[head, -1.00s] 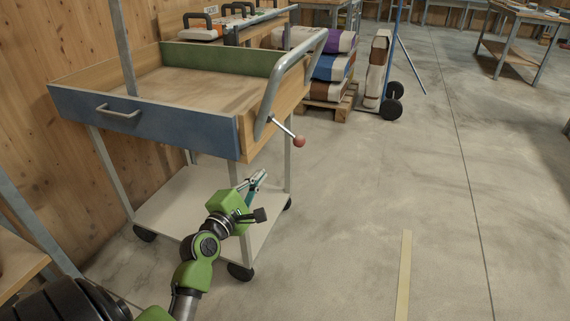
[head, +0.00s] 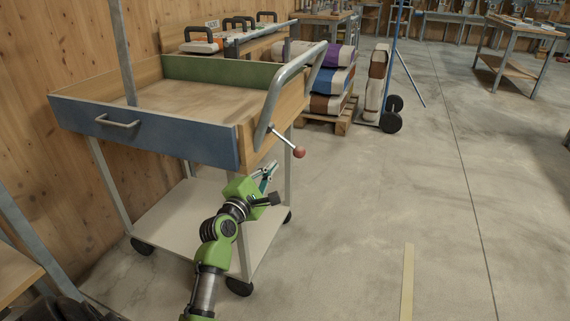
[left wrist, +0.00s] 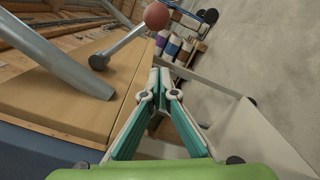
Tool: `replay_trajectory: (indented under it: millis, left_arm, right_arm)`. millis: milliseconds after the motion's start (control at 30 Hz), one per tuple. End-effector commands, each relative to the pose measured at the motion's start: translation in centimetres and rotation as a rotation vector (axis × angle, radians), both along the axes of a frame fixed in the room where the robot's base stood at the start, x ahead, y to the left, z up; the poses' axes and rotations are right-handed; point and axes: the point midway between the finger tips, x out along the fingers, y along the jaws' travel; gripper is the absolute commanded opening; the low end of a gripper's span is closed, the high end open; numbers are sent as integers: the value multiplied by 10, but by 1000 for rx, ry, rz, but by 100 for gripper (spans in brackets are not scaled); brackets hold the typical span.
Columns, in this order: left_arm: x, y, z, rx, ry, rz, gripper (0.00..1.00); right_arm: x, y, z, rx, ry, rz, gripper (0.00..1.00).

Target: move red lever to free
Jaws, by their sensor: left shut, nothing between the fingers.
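The lever is a thin metal rod with a red ball knob (head: 299,152), on the right side of the wooden cart box (head: 246,140), beside the grey tube handle (head: 268,100). In the left wrist view the red knob (left wrist: 156,16) is at the top centre, with its rod running down-left to a pivot on the wooden side panel (left wrist: 75,85). My left gripper (head: 271,168) is below and left of the knob, apart from it. Its fingertips (left wrist: 161,70) are together and empty. My right gripper is in neither view.
The cart's pale lower shelf (head: 185,215) lies under my left arm. A pallet with stacked sacks (head: 330,80) and a blue hand truck (head: 391,100) stand behind the cart. The concrete floor (head: 400,190) to the right is clear.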

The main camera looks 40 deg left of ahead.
Motion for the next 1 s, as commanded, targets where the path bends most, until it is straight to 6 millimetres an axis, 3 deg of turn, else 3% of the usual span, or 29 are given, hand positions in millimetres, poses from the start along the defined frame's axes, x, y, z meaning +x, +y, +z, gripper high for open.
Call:
replay_trajectory:
  millis: [133, 400, 1000]
  left_arm:
    - [22, 1, 1, -3, -1, -2, 0]
    - [32, -26, 17, -1, 0, 0, 0]
    - [35, -29, 19, -9, 0, 0, 0]
  right_arm:
    - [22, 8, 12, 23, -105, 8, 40]
    - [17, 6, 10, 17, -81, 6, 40]
    - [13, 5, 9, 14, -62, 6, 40]
